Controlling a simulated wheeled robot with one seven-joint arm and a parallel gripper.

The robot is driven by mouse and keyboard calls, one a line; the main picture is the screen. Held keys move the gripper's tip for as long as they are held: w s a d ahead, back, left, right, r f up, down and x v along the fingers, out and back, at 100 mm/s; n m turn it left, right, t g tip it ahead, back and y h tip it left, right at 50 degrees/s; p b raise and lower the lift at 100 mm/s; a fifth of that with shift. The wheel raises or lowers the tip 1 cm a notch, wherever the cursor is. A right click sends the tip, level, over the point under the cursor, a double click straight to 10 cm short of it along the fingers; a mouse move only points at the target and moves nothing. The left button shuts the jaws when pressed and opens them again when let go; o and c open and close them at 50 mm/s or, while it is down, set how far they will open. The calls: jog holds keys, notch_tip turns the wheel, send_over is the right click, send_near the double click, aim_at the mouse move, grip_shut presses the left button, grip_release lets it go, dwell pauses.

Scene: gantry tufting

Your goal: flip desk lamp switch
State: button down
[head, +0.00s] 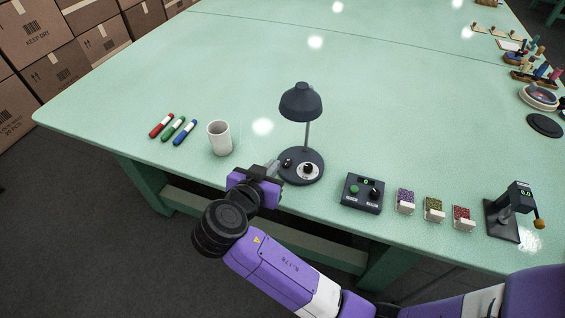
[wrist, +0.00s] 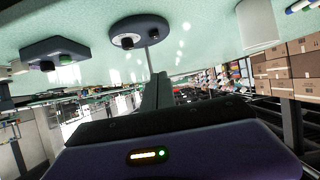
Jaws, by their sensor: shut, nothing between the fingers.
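The desk lamp (head: 301,104) stands upright near the table's front edge, with a dark hood on a thin pole and a round dark base (head: 318,178). The base carries a white dial with a dark centre (head: 308,170) and a small black knob (head: 288,162) on its left. My gripper (head: 274,167) is shut and empty, just left of the base and close to the black knob; I cannot tell if it touches. The wrist view is upside down: the lamp base (wrist: 139,27) is at the top, beyond my fingers (wrist: 157,90).
A white mug (head: 219,138) and several markers (head: 174,129) lie left of the lamp. A control box (head: 362,193), small sample cards (head: 434,209) and a dark device on a stand (head: 508,211) are to its right. The table (head: 400,100) is clear behind the lamp.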

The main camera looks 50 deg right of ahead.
jog(key=p, duration=0.2)
send_over(283, 172)
notch_tip(283, 172, down, 4)
jog(key=shift+s+d+r, duration=0.1)
jog(key=shift+r, duration=0.05)
notch_tip(283, 172, down, 3)
jog(key=shift+d+f, duration=0.1)
jog(key=shift+f, duration=0.65)
jog(key=b, duration=0.1)
jog(key=f+b, duration=0.1)
jog(key=shift+a+f+h+b, duration=0.2)
jog(key=shift+a+h+b, duration=0.1)
jog(key=shift+b, duration=0.1)
jog(key=shift+d+r, duration=0.1)
jog(key=shift+r, duration=0.25)
jog(key=shift+p, duration=0.3)
